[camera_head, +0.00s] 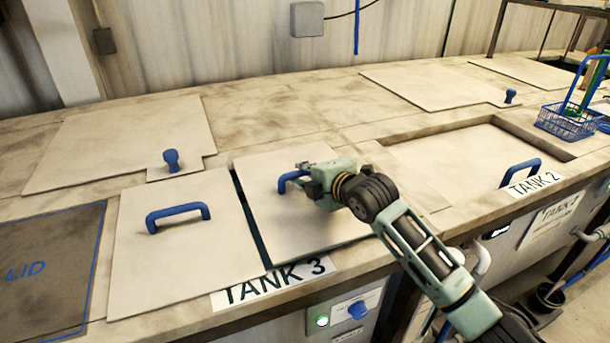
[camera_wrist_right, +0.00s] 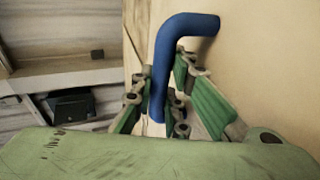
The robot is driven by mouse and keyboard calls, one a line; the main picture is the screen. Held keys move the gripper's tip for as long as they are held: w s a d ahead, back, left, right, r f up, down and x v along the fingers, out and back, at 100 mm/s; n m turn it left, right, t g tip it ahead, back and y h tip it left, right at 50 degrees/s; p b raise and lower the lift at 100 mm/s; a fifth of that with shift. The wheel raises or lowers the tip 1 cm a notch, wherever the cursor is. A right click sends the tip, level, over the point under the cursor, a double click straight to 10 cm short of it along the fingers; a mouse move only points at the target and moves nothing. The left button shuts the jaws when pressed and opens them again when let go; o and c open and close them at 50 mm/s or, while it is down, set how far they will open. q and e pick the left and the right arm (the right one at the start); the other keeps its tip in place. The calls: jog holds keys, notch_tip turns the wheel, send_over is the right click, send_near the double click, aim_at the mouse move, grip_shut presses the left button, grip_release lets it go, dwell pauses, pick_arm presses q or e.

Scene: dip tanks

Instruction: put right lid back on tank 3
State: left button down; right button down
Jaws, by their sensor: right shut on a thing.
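The right lid (camera_head: 270,218) of tank 3 is a pale panel with a blue handle (camera_head: 285,184). My right gripper (camera_head: 303,178) is shut on that handle; in the right wrist view the blue handle (camera_wrist_right: 163,75) stands between its green fingers (camera_wrist_right: 158,105). The lid lies over the right part of tank 3, slightly askew, with a dark narrow gap between it and the left lid (camera_head: 180,255). I cannot tell whether it is fully seated. The left lid lies flat with its blue handle (camera_head: 178,214) free. The TANK 3 label (camera_head: 275,283) is at the front edge. My left gripper is not in view.
A dark LID outline area (camera_head: 45,270) lies at the far left. Tank 2 (camera_head: 475,150) is at the right with its own blue-handled lid. A blue wire basket (camera_head: 568,122) stands at the back right. Covers with blue knobs (camera_head: 171,160) lie behind.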

jog(key=shift+f, duration=0.6)
jog(key=shift+f, duration=0.1)
jog(key=c, duration=2.1)
grip_release()
jog(key=shift+f, duration=0.2)
jog(key=o, duration=0.4)
jog(key=shift+c, duration=0.2)
jog(key=shift+r, duration=0.15)
jog(key=b+v, duration=0.2)
jog(key=v, duration=0.8)
jog(key=shift+s+d, duration=0.15)
jog(key=shift+s, duration=0.15)
jog(key=shift+v, duration=0.75)
